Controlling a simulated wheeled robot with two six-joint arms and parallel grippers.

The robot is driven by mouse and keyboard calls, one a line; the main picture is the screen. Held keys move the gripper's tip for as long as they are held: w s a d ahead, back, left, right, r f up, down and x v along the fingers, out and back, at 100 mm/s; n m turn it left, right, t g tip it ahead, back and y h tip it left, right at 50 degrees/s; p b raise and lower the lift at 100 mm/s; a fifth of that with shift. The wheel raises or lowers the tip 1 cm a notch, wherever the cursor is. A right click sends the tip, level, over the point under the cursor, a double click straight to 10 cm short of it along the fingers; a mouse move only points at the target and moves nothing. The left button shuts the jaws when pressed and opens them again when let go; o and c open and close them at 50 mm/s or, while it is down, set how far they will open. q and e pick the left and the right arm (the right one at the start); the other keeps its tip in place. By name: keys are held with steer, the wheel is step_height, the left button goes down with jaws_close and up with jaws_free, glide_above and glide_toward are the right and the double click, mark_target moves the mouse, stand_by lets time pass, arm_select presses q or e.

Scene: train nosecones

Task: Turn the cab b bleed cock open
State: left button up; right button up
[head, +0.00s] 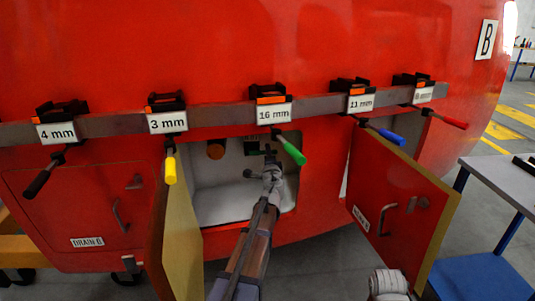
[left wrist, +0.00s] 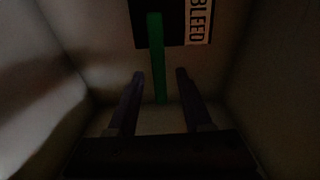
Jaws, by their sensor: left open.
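The bleed cock shows in the left wrist view as a long green handle (left wrist: 156,60), upright in the picture, in front of a dark plate (left wrist: 142,30). A white label (left wrist: 198,20) reading BLEED is beside it on the right. My left gripper (left wrist: 160,74) is open. Its two fingers appear on either side of the handle's lower part; I see no contact, and the depth between them is hard to judge. In the head view my left gripper (head: 270,154) reaches into the open white compartment and partly hides the cock. My right gripper is out of view.
Two open doors, left (head: 177,220) and right (head: 398,190), flank the compartment. A rail (head: 215,116) above holds several labelled tools; the green-handled one (head: 291,150) hangs in front of the opening. A brown round part (head: 215,150) is inside. A table (head: 500,178) stands right.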

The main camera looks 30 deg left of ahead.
arm_select(q)
steer(key=v, duration=0.6)
steer(key=shift+s, duration=0.15)
steer(key=s+d+n+g+h+p, duration=0.7)
steer(key=s+d+g+p, duration=0.8)
steer(key=s+d, duration=1.8)
steer(key=h+p, duration=0.1)
steer(key=p, duration=0.6)
steer(key=shift+d+n, duration=0.4)
